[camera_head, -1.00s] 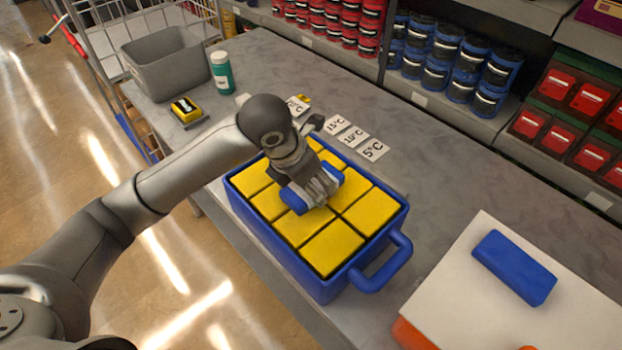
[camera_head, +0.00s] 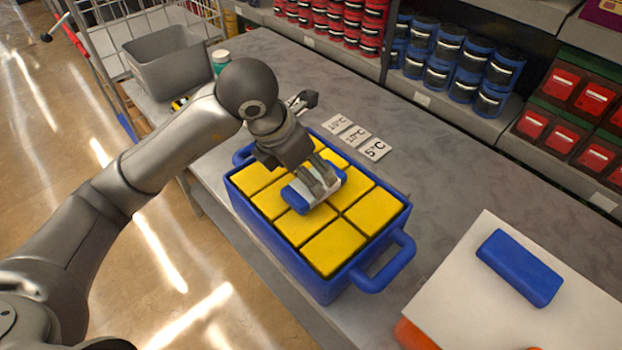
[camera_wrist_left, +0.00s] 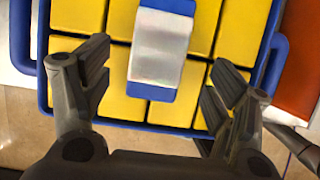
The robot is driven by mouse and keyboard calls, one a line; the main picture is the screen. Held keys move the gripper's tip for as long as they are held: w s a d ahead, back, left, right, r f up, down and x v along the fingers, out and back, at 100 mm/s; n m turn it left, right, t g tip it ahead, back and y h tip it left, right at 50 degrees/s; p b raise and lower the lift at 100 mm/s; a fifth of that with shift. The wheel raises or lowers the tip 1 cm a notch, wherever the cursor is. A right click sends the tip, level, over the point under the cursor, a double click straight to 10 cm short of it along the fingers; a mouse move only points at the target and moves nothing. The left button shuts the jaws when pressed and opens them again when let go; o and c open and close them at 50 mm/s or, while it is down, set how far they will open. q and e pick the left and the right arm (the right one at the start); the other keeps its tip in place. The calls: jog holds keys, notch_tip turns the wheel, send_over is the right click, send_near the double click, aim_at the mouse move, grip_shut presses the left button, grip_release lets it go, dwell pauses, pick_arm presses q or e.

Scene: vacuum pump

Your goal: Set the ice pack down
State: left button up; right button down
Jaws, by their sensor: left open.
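A blue ice pack with a white label (camera_head: 299,197) lies flat on the yellow blocks (camera_head: 333,247) that fill a blue box with handles (camera_head: 291,268). My left gripper (camera_head: 322,187) is over the box at the ice pack, partly covering it in the head view. In the left wrist view, the ice pack (camera_wrist_left: 160,50) lies between the spread fingers of the left gripper (camera_wrist_left: 158,75), with a gap on each side. The left gripper is open. My right gripper is not in view.
A blue block (camera_head: 520,267) lies on a white board (camera_head: 460,300) at the right. Temperature cards (camera_head: 355,136) lie behind the box. A grey bin (camera_head: 166,65) and a bottle (camera_head: 221,60) stand at the back left. Stocked shelves run along the back. Bare table shows right of the cards.

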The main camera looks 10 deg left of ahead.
pick_arm(q)
jog(key=v, duration=0.6)
jog(key=shift+r+b, duration=0.2)
jog(key=shift+b, duration=0.2)
jog(key=shift+s+a, duration=0.1)
jog(key=shift+a, duration=0.05)
